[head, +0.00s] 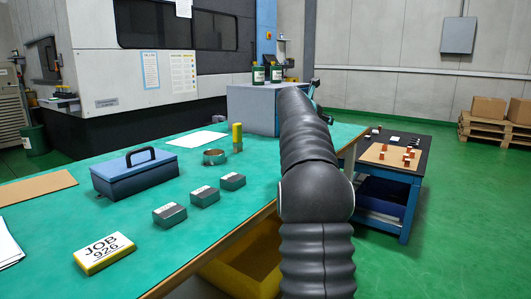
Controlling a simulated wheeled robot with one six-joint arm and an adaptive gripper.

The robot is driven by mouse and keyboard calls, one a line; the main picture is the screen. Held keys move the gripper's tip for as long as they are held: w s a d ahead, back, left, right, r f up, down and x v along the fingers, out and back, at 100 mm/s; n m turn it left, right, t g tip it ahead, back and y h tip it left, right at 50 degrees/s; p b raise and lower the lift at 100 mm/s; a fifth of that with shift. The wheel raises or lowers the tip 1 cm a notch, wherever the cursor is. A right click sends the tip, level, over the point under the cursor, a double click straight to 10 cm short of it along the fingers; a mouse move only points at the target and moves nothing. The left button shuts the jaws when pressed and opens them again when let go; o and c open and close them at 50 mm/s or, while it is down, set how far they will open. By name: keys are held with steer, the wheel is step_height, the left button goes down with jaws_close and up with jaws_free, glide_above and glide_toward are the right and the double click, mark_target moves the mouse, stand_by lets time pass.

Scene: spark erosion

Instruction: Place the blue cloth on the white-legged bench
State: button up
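I see no blue cloth in the head view. A large bench with a green top (130,220) and a wooden edge fills the left and middle. A pale upright shows under its far right end, partly hidden by my arm, and I cannot tell whether it is a white leg. My arm reaches forward over the bench's right side. My gripper (317,103) is mostly hidden behind the arm, with only small dark parts showing near the grey cabinet. I cannot see its fingers clearly or whether it holds anything.
A grey cabinet (252,108) stands behind. A blue-legged table (408,190) holds small parts. Green floor is clear at right.

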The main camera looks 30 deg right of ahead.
steer(key=w+a+f+b, duration=0.1)
steer(key=w+a+f, duration=0.1)
steer(key=a, duration=0.1)
steer(key=w+a+f, duration=0.2)
steer(key=w+a+f+b, duration=0.1)
steer(key=a+f, duration=0.1)
steer(key=a, duration=0.1)
steer(key=shift+w+a+f+b, duration=0.15)
steer(key=shift+w+a+b, duration=0.15)
steer(key=shift+w+b, duration=0.1)
step_height(320, 180, down, 4)
steer(key=shift+f+b, duration=0.1)
steer(key=shift+b, duration=0.7)
steer(key=o, duration=1)
steer(key=shift+o, duration=0.2)
steer(key=v, duration=1.2)
steer(key=shift+r, duration=0.2)
